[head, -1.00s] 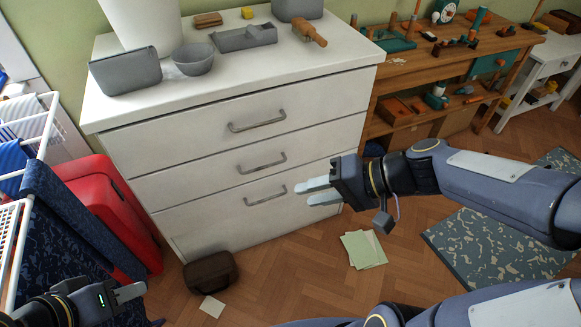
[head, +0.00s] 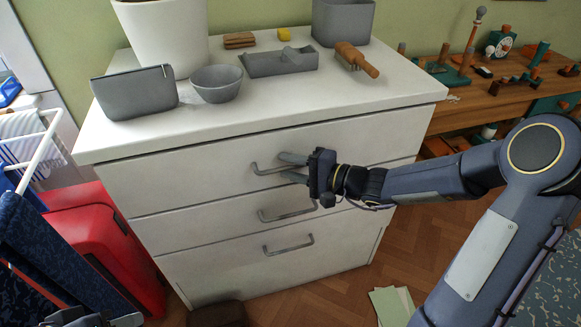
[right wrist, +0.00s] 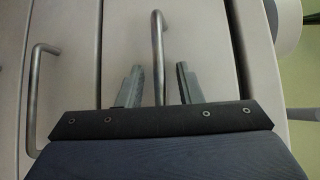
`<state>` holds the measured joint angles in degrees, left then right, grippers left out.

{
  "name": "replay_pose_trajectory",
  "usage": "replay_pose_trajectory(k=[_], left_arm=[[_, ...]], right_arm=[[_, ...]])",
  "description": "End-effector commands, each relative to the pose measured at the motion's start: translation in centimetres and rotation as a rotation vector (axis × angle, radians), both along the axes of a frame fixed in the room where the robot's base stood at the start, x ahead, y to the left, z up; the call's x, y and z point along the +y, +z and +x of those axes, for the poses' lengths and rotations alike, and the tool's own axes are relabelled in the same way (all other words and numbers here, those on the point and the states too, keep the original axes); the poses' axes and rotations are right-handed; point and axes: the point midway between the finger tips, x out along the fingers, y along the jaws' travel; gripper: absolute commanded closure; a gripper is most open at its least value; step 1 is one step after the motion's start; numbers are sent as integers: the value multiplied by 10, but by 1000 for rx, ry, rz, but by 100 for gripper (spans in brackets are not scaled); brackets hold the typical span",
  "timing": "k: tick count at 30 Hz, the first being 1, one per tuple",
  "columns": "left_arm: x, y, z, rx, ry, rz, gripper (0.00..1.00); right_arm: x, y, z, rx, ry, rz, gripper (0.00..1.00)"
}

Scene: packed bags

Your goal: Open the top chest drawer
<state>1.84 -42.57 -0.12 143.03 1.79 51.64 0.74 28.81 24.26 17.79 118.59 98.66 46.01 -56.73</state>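The white chest (head: 108,136) has three drawers, each with a grey bar handle. The top drawer (head: 180,182) looks closed. Its handle (head: 262,172) is partly hidden by my right gripper (head: 284,167). In the right wrist view the top handle (right wrist: 158,50) lies between the two spread fingers of the right gripper (right wrist: 158,84), with a gap on each side. The middle drawer's handle (right wrist: 35,95) is at the left there. My left gripper (head: 110,321) is low at the left edge of the head view, mostly cut off, away from the chest.
A red suitcase (head: 100,240) stands left of the chest. A wooden workbench (head: 480,108) is at the right.

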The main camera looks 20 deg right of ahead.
Motion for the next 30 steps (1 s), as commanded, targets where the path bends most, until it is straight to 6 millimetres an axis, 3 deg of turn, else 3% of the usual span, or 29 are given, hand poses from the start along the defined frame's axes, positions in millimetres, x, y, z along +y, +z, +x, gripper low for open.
replay_pose_trajectory(k=[8,16,26,30], left_arm=[[0,0,0,0,0,0,64],[0,0,0,0,0,0,64],[0,0,0,0,0,0,64],[0,-1,0,0,0,0,64]], right_arm=[[2,0,2,0,1,0,68],[2,0,2,1,1,-1,100],[1,0,1,1,0,-1,100],[-8,-1,0,1,-3,-2,100]])
